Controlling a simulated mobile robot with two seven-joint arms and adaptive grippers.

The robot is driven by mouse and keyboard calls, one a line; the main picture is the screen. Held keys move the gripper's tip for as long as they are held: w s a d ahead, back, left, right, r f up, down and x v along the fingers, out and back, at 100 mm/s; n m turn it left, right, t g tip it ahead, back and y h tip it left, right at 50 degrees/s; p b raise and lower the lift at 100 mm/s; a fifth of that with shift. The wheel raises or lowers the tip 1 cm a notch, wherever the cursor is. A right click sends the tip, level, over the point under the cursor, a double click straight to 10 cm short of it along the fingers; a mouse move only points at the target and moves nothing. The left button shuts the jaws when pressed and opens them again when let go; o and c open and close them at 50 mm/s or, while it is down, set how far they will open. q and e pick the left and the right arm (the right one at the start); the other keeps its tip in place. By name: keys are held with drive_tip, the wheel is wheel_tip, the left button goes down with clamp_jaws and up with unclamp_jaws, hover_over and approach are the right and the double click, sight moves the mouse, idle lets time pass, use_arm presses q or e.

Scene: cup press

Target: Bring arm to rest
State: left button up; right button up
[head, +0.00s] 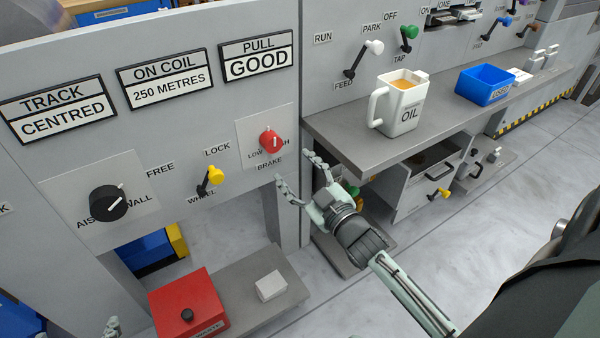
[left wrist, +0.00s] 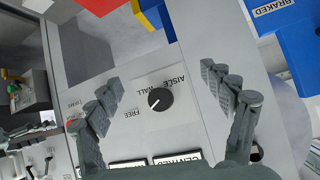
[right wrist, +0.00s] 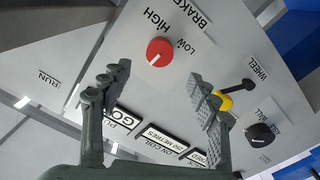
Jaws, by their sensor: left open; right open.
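My right gripper (head: 297,172) is open and empty in front of the grey panel, just below and right of the red brake knob (head: 270,141). In the right wrist view the red knob (right wrist: 159,51) shows beyond the spread fingers, apart from them. My left gripper barely shows at the bottom left of the head view, where a fingertip (head: 112,327) is visible. In the left wrist view the left gripper (left wrist: 160,85) is open, with the black aisle/wall knob (left wrist: 160,99) seen between its fingers, untouched. The yellow-tipped wheel lever (head: 210,178) stands between the knobs.
A red waste box (head: 188,300) and a white block (head: 271,286) sit on a low shelf. A white oil jug (head: 401,112) and a blue bin (head: 484,87) stand on the grey bench (head: 335,128) at right. Open floor lies at lower right.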

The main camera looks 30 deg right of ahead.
drive_tip(key=shift+s, duration=0.75)
drive_tip(key=s+f+m+g+h+p, duration=0.25)
drive_tip(key=s+f+g+p, duration=0.25)
drive_tip(key=s+f+g, duration=0.4)
use_arm(q)
drive_tip(key=s+a+f+g+y+p, duration=0.1)
drive_tip(key=s+a+f+g, duration=0.3)
drive_tip(key=f, duration=0.4)
drive_tip(key=s+a+f+n+g+y+p, duration=0.1)
drive_tip(key=s+a+f+g, duration=0.2)
drive_tip(key=s+a+f, duration=0.2)
wheel_tip(320, 180, down, 3)
drive_tip(key=shift+a+r+g+y, duration=0.15)
drive_tip(key=shift+g+y, duration=0.15)
drive_tip(key=shift+g, duration=0.1)
use_arm(e)
drive_tip(key=s+a+f+m+g+y, duration=0.1)
drive_tip(key=s+a+f+g, duration=0.1)
drive_tip(key=s+f+g, duration=0.4)
drive_tip(key=s+f, duration=0.1)
drive_tip(key=s, duration=0.4)
drive_tip(key=shift+s+a+f, duration=0.15)
drive_tip(key=shift+s+a, duration=0.05)
